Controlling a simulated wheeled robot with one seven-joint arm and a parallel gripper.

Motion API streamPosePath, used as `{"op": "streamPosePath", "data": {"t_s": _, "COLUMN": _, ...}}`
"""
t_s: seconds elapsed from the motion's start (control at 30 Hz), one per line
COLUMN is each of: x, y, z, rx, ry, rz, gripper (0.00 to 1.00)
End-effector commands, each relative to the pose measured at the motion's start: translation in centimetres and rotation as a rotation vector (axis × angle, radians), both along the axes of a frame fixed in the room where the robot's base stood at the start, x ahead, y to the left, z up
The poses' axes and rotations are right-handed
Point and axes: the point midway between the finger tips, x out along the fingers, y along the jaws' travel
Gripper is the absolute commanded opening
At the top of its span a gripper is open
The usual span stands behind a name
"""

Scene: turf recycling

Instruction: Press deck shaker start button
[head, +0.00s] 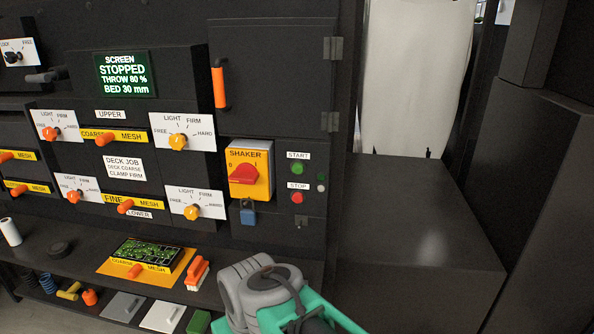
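The green START button (297,169) sits on the dark panel under a white START label (298,155). The red STOP button (297,198) is just below it, under its own label. Left of them is the yellow SHAKER switch plate (265,183) with a red rotary handle (243,175). The green-lit screen (124,74) reads STOPPED, THROW 80 %, BED 30 mm. Part of my arm, grey and teal, shows at the bottom middle, below the buttons and apart from them. My gripper's fingers do not show.
A blue padlock (248,216) hangs below the switch. Several clamp dials and mesh handles are at left. A card (124,167) reads DECK COARSE, CLAMP FIRM. A mesh tray (150,254) and an orange brush (196,273) lie on the shelf. A dark box (415,215) stands at right.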

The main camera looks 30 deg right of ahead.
Motion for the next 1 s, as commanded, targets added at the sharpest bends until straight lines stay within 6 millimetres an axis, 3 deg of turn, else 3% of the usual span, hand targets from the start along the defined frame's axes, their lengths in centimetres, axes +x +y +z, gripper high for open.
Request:
{"op": "streamPosePath", "data": {"t_s": 0.7, "x": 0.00, "y": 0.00, "z": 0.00, "rx": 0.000, "ry": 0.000, "rz": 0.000, "gripper": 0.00}}
{"op": "streamPosePath", "data": {"t_s": 1.0, "x": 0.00, "y": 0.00, "z": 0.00, "rx": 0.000, "ry": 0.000, "rz": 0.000, "gripper": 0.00}}
